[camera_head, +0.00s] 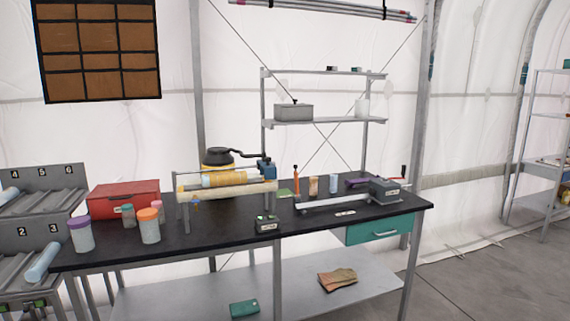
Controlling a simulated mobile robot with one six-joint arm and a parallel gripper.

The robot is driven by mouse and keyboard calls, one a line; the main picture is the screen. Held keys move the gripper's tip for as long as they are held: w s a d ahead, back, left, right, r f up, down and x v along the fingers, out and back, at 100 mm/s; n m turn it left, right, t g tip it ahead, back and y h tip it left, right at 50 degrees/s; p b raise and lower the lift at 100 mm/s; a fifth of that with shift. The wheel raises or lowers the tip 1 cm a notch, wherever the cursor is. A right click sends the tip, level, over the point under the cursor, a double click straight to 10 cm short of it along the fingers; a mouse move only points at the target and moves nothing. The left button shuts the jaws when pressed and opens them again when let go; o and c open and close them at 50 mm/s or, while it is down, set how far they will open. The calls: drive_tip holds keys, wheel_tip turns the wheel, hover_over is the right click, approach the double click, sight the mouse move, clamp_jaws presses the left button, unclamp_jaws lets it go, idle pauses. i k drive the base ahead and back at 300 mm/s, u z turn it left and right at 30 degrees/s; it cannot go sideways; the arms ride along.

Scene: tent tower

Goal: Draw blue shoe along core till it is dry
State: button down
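A long pale cream cylinder (228,190) lies level in a metal stand on the black bench, with a yellow-orange cylinder (222,179) just behind it. I cannot tell for certain which is the core. A blue block-like part (266,168) sits at the right end of the stand and may be the blue shoe. A small blue piece (195,202) also shows below the cream cylinder's left end. Whether any surface is wet cannot be seen. My gripper is not in view.
The black bench (330,222) carries a red case (123,196), lidded jars (149,226), a small dark device (267,223) and a grey box on a rail (384,190). A numbered rack (40,234) holds pale blue cylinders at left. Floor (480,280) is clear at right.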

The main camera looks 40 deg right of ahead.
sight(265, 165)
drive_tip(key=z, duration=4.2)
drive_tip(key=i, duration=0.1)
drive_tip(key=u, duration=2.85)
drive_tip(key=k, duration=0.9)
drive_tip(key=u, duration=0.15)
drive_tip(key=i, duration=0.65)
drive_tip(key=u, duration=0.05)
